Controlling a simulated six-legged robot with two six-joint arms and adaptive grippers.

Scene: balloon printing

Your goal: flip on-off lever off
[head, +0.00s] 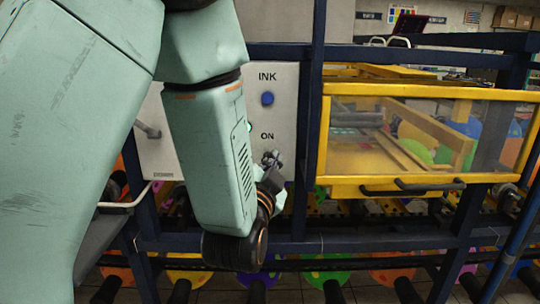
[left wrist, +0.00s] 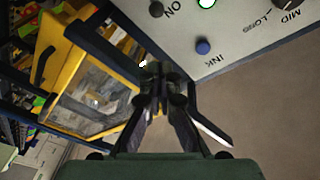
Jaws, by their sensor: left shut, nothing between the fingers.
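A pale control panel (head: 285,110) stands ahead of me, with a blue INK button and an ON label. My left gripper (head: 271,161) is in front of the panel just below the ON label and covers what lies there. In the left wrist view my gripper (left wrist: 161,78) is shut and empty. A dark round part (left wrist: 156,9) beside the ON label at the top edge of that view looks like the on-off lever, cut by the edge, so its position cannot be told. The gripper tips show apart from it there. My right gripper is not in view.
The blue button (left wrist: 203,46) and a lit green lamp (left wrist: 207,3) are on the panel. A yellow-framed clear door (head: 420,140) with a dark handle is to its right. Dark blue frame posts (head: 312,90) stand beside the panel. Colored balloons are on a rack below.

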